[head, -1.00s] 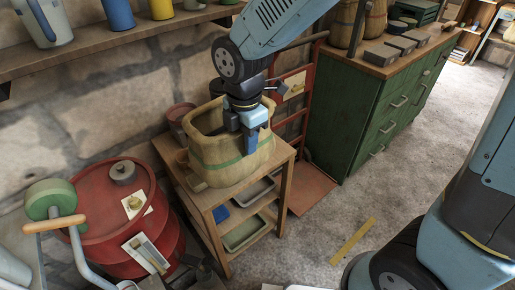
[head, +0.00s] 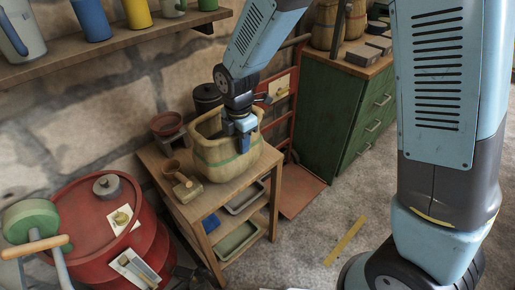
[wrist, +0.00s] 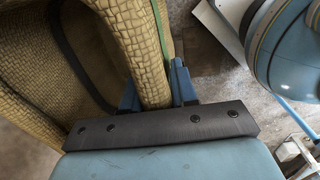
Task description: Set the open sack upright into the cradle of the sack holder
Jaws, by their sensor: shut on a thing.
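The open sack (head: 222,158) is tan and woven with a green stripe. It is upright, mouth up, over the right part of a small wooden table (head: 187,209). I cannot tell if its base touches the tabletop. My gripper (head: 243,140) is shut on the sack's near right rim. In the wrist view my gripper (wrist: 155,90) has one blue finger on each side of the sack wall (wrist: 150,60), and a dark curved band shows inside the mouth. I cannot make out the sack holder's cradle; the sack may hide it.
A wooden mallet (head: 187,187), a red-bowled scale (head: 168,125) and a black canister (head: 207,98) stand around the sack. A red drum (head: 80,215) is at left. A red hand-truck-like frame (head: 293,80) and green cabinet (head: 340,115) are at right.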

